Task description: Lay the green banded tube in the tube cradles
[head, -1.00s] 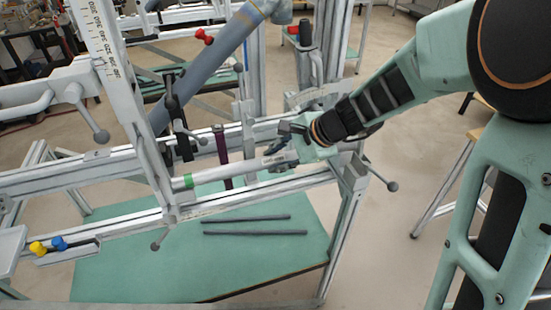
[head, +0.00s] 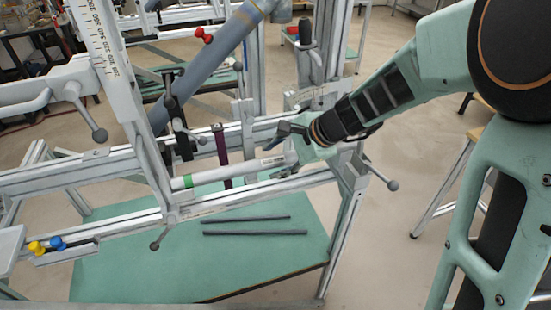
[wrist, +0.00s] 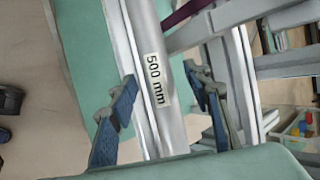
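The green banded tube (head: 225,172) is pale grey with a green band (head: 188,181) near its left end. It lies nearly level along the frame's front rail, tilted slightly up to the right in the head view. My gripper (head: 287,138) is at the tube's right end. In the wrist view my gripper (wrist: 163,105) has its two blue-padded fingers wide apart, one on each side of the grey tube (wrist: 174,125), with gaps showing. A label reading "500 mm" shows between the fingers. I cannot make out the cradles under the tube clearly.
A dark purple upright (head: 221,155) stands behind the tube. Ball-ended clamp levers (head: 391,185) stick out from the frame. Two dark rods (head: 255,233) lie on the green board (head: 150,265) below. Yellow and blue knobs sit at the lower left.

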